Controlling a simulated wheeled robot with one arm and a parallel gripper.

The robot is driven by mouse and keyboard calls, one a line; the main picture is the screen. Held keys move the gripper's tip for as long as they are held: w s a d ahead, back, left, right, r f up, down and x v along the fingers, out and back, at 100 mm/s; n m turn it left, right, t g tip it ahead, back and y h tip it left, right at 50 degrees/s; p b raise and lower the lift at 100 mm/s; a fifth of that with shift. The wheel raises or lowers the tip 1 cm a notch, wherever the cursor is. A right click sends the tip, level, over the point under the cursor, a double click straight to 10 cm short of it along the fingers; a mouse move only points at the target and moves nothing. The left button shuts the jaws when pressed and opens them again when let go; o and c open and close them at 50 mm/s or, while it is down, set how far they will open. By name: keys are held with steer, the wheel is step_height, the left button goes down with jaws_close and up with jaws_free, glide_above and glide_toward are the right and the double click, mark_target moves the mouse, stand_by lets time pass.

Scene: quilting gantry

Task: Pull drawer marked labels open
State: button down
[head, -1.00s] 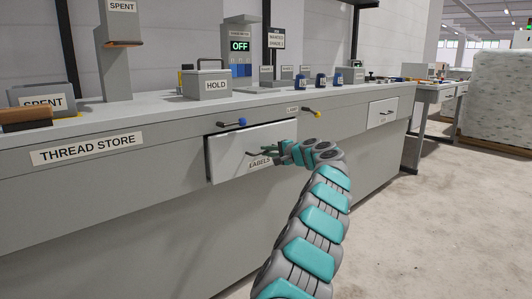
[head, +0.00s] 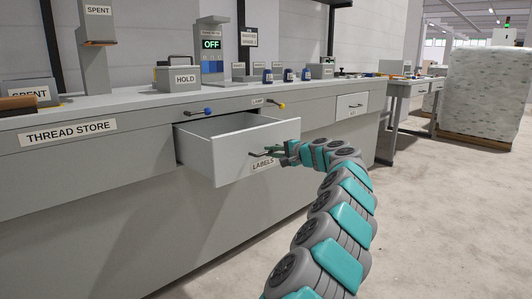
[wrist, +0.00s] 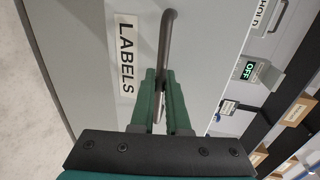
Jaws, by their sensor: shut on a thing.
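The drawer marked LABELS (head: 226,157) stands well out from the grey counter front in the head view, and its inside shows from above. Its label is at the lower part of its front. In the wrist view, the drawer front (wrist: 92,50) fills much of the picture, with the LABELS plate left of the bar handle (wrist: 166,40). My gripper (head: 283,153) is at the drawer front. In the wrist view, my gripper (wrist: 161,90) has its green fingers shut around the bar handle. The inside floor of the drawer is mostly hidden.
A blue-knobbed lever (head: 206,111) and a yellow-knobbed lever (head: 279,105) stick out above the drawer. A second, shut drawer (head: 351,106) is to the right. A HOLD box (head: 178,79) stands on the counter. The floor (head: 430,220) at right is clear.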

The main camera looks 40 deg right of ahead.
steer(key=shift+s+f, duration=0.1)
steer(key=shift+s, duration=0.8)
steer(key=c, duration=1.2)
jaws_free()
steer(key=v, duration=0.7)
steer(key=shift+s, duration=0.4)
